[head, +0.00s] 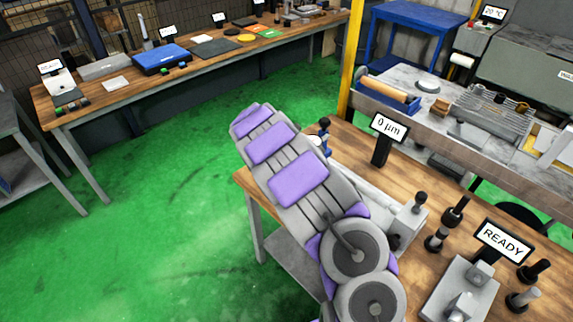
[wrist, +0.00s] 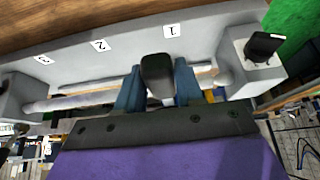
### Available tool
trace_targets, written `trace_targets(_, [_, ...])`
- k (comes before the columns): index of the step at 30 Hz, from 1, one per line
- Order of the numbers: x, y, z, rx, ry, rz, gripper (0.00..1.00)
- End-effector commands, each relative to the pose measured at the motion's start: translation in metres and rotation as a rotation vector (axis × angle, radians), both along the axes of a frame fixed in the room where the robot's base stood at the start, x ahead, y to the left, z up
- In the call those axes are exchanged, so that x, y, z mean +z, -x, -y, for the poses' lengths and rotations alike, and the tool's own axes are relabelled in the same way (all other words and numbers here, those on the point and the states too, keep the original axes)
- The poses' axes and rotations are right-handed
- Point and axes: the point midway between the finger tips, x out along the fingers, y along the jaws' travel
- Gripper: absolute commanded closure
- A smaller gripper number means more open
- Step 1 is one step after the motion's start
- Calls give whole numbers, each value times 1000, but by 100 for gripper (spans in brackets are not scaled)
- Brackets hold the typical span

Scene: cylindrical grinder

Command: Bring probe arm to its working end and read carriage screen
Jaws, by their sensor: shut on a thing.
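My gripper (wrist: 158,70) shows in the wrist view with its two blue fingers on either side of a black handle (wrist: 157,80), shut on it. Whether this handle belongs to the probe arm cannot be told for sure. The handle stands at a grey bar (wrist: 85,101), beside a plate (wrist: 130,58) marked 3, 2 and 1, close to the 1. An end block with a black knob (wrist: 265,47) is to the right. In the head view, my arm hides most of the mechanism. One screen (head: 389,128) reads "0 µm"; another (head: 502,240) reads "READY".
Black-topped posts (head: 455,211) stand on the wooden bench (head: 385,278), close to the right of my arm. A grey fixture (head: 461,292) sits at the front. A long side bench (head: 205,64) holds tools. Green floor (head: 150,200) is open at left.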

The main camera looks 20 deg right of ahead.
Motion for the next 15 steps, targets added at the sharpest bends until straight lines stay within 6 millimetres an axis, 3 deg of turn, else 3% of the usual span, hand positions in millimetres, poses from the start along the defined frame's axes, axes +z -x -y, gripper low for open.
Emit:
trace_targets(12, [-8, 2, -2, -2, -1, -11, 100])
trace_targets(13, [-8, 2, -2, -3, -2, -12, 62])
trace_targets(15, [-8, 2, -1, -2, -1, -11, 56])
